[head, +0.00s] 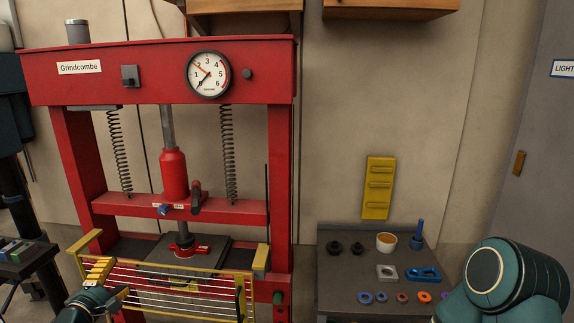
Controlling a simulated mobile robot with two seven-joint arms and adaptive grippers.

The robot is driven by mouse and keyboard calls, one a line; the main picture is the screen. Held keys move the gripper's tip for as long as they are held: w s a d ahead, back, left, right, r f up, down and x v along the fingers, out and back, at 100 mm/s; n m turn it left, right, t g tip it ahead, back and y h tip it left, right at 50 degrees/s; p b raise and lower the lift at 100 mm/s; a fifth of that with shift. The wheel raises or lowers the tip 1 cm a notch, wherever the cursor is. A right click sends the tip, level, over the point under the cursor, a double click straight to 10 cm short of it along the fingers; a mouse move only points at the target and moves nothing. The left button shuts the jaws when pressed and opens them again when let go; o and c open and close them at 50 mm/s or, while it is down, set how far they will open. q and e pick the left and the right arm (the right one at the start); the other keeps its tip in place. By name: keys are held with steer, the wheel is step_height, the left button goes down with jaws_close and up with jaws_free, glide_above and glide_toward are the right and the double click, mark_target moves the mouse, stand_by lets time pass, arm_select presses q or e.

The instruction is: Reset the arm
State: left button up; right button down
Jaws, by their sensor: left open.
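My left gripper (110,297) is low at the left, in front of the red press. It is open, and it overlaps the left end of the press's yellow-framed wire guard (190,268) in the picture. I cannot tell whether it touches the guard. Nothing shows held in it. My right arm shows only as a teal rounded link (505,280) at the lower right, in front of the grey bench. My right gripper is out of the picture.
The red press (150,75) has a dial gauge (208,74), two springs and a red ram. The grey bench (335,282) holds black parts, an orange cup (386,242), a blue tool (418,235) and several coloured rings. Wall between press and rack is clear.

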arm_select(q)
steer(key=s+d+f+m+g+h+b, duration=0.15)
steer(key=d+f+m+g, duration=0.25)
steer(key=d+f, duration=0.65)
steer(key=s+d+f+m+g+h+p, duration=0.1)
steer(key=d+f+m+g+h, duration=0.2)
steer(key=d+f, duration=0.7)
steer(key=s+d+f+m+g, duration=0.3)
steer(key=s+d, duration=0.1)
steer(key=s, duration=0.2)
steer(key=s+d+f+m+g+y+b, duration=0.1)
steer(key=s+d+f+m+g, duration=0.1)
steer(key=s, duration=0.5)
steer(key=s+d+f+m+g+y, duration=0.1)
steer(key=s+d+f+m+g, duration=0.2)
steer(key=s+d+m+g, duration=0.1)
steer(key=s+d+m, duration=0.1)
steer(key=s+d, duration=0.1)
steer(key=shift+s+d+f, duration=0.3)
steer(key=shift+s+d, duration=0.05)
steer(key=shift+s, duration=0.05)
arm_select(e)
step_height(320, 180, down, 2)
steer(key=shift+f, duration=0.15)
